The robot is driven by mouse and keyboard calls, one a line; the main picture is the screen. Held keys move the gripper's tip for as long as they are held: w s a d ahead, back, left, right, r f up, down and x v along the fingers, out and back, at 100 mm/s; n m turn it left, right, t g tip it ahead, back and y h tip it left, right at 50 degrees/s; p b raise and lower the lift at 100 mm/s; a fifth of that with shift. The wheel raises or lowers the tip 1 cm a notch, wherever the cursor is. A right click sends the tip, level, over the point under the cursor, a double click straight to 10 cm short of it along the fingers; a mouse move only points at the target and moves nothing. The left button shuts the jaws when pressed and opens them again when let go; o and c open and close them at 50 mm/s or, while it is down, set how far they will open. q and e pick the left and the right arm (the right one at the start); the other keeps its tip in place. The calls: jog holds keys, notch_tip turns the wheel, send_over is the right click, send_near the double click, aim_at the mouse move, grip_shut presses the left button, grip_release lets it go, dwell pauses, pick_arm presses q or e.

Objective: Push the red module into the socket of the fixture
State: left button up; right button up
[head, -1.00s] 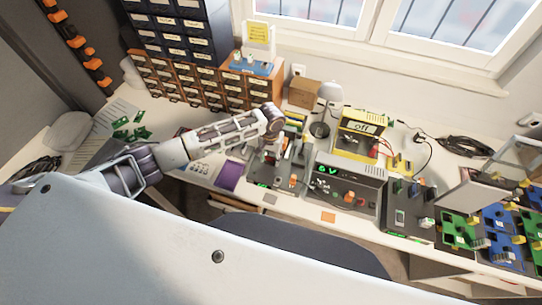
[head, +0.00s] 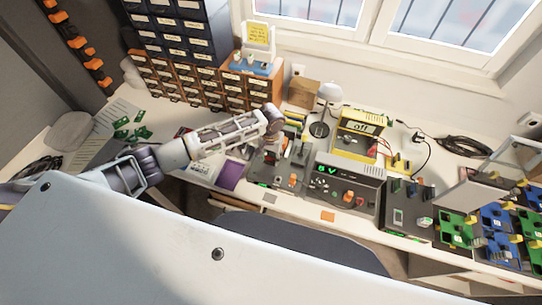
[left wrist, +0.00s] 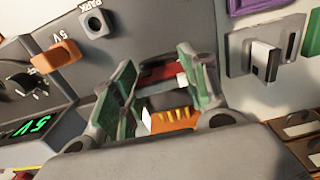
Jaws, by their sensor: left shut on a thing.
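In the left wrist view my left gripper (left wrist: 157,92), with green-padded fingers, is shut on the red module (left wrist: 160,72). Red shows between the fingers, with a white piece beside it. An orange-red part with yellow stripes (left wrist: 172,119) shows nearer the palm. The grey fixture (left wrist: 150,30) lies beyond the fingertips. The socket is hidden behind the fingers and module, so I cannot tell how far the module sits in it. In the head view my left gripper (head: 272,126) is above the dark fixture (head: 262,170) on the bench. My right gripper is not in view.
A meter box with green digits (head: 345,185) stands just right of the fixture. A yellow unit (head: 357,135) is behind it. A purple pad (head: 230,176) lies at left. An orange lever (left wrist: 57,54) and a grey-black part (left wrist: 264,58) flank the gripper in the wrist view.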

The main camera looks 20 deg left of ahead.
aim_at(271, 155)
pick_arm(q)
jog(key=shift+f, duration=0.2)
dwell(0.4)
jog(key=o, duration=0.9)
jog(key=shift+r, duration=6)
